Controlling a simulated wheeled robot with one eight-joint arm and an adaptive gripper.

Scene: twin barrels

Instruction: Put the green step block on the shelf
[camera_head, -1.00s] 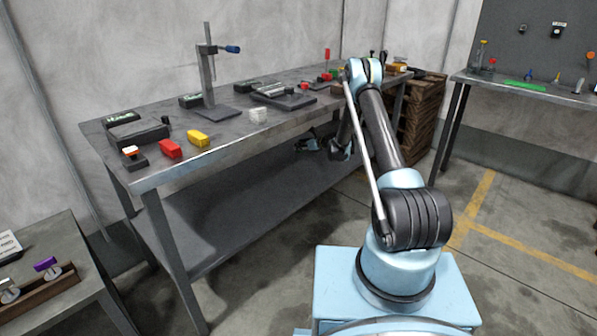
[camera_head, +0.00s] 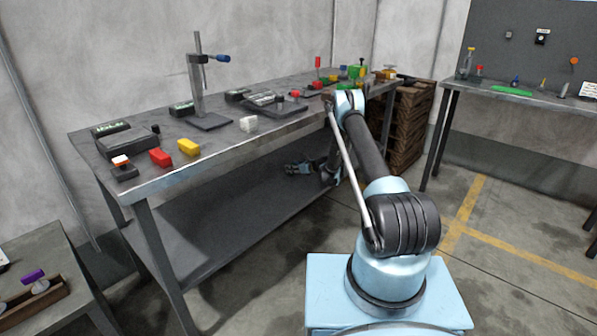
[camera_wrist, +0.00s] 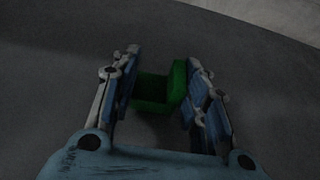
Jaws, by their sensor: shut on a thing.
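The green step block (camera_wrist: 158,91) is between the two blue-padded fingers of my gripper (camera_wrist: 165,88) in the wrist view. My gripper is shut on it, and its stepped shape shows between the fingers. In the head view my gripper (camera_head: 299,168) is under the workbench top, over the far part of the dark lower shelf (camera_head: 215,225). I cannot make out the held block in the head view. The wrist view shows a dark grey surface below the block; I cannot tell whether the block touches it.
The workbench top (camera_head: 225,146) overhangs my gripper. It carries a red block (camera_head: 160,157), a yellow block (camera_head: 188,147), a white block (camera_head: 248,124) and a clamp stand (camera_head: 199,85). Wooden crates (camera_head: 408,128) stand by its far end. The floor at right is open.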

